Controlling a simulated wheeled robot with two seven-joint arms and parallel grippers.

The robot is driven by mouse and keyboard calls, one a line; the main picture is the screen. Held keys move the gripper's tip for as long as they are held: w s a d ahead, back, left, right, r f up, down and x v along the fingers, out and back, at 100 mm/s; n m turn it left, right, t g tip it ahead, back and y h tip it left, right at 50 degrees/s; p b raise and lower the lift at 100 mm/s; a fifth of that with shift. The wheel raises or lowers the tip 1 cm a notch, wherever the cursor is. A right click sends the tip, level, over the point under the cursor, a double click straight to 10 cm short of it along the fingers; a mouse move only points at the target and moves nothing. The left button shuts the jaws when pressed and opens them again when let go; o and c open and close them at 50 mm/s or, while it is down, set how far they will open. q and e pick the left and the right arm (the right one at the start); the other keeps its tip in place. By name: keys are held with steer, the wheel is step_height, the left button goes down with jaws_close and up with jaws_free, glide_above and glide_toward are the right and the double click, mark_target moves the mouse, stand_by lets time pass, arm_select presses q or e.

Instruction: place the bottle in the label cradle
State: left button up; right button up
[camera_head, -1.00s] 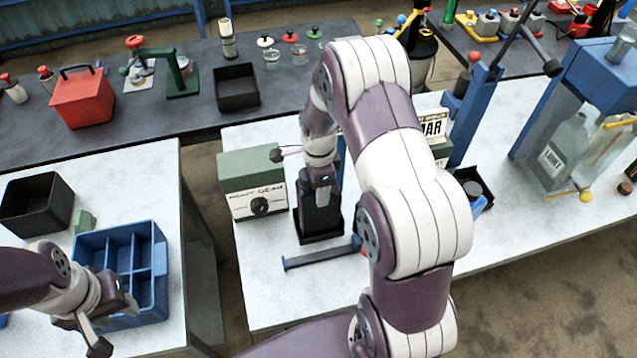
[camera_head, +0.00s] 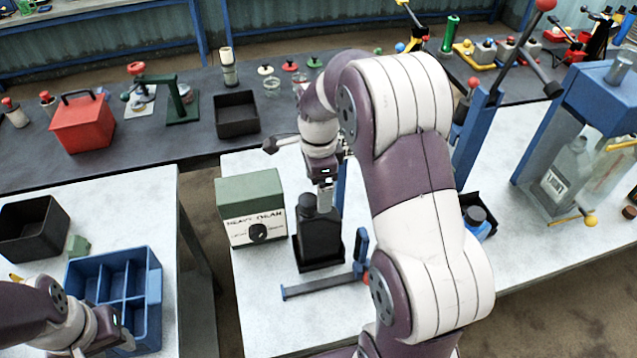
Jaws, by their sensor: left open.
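A dark bottle (camera_head: 319,230) stands upright in a low black cradle (camera_head: 319,263) on the middle table. My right gripper (camera_head: 326,198) is just above the bottle's top, its fingers pointing down. One finger shows beside the bottle's neck; the rest is hard to make out, so I cannot tell whether it is open or touches the bottle. My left gripper (camera_head: 122,342) is open at the lower left, in front of the blue divided crate, partly cut off by the picture's edge.
A green box with a dial (camera_head: 250,208) stands left of the cradle. My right arm hides much of the middle table. A blue divided crate (camera_head: 152,300) and black bin (camera_head: 35,225) are left. A blue press (camera_head: 605,90) stands right.

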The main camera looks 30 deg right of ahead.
steer(key=s+a+f+n, duration=0.1)
steer(key=s+a+n, duration=0.3)
steer(key=n, duration=0.6)
steer(key=s+a+f+n+t, duration=0.1)
steer(key=s+a+n, duration=0.3)
steer(key=s+n, duration=0.5)
steer(key=shift+s+n, duration=0.15)
steer(key=shift+n, duration=0.85)
steer(key=shift+s+a, duration=0.15)
steer(key=shift+s, duration=0.05)
steer(key=shift+w, duration=0.1)
